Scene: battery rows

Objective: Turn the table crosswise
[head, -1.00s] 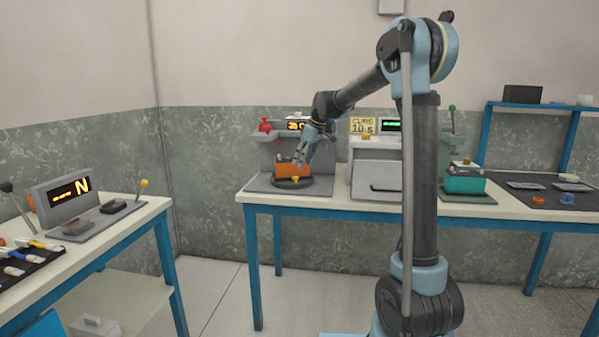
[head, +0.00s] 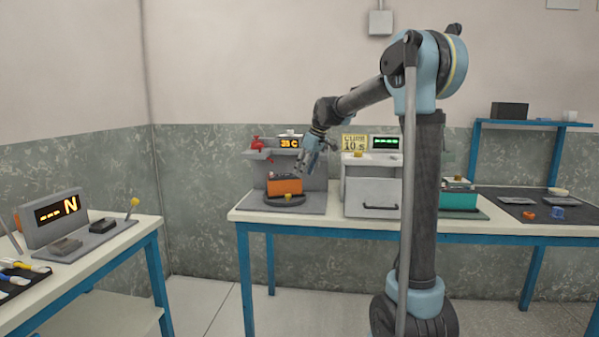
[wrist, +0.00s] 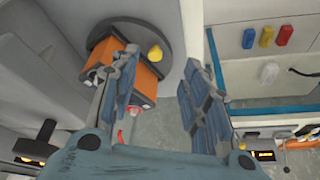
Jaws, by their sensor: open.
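The round dark turntable (head: 271,202) lies on a grey base plate at the left end of the back bench; its disc (wrist: 100,32) also shows in the wrist view. An orange battery block (head: 284,187) sits on it. In the wrist view the block (wrist: 150,80) is partly hidden behind my left finger. A yellow knob (wrist: 155,53) stands at the disc's edge beside the block. My gripper (head: 322,148) is open and empty, above and a little right of the block. In the wrist view its fingers (wrist: 162,65) are spread apart, touching nothing I can make out.
A red valve-like part (head: 257,143) and a lit display (head: 290,141) stand behind the turntable. A white cabinet (head: 372,195) stands close on its right. A teal block (head: 457,196) is farther right. The side bench (head: 120,235) is at left; open floor lies between.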

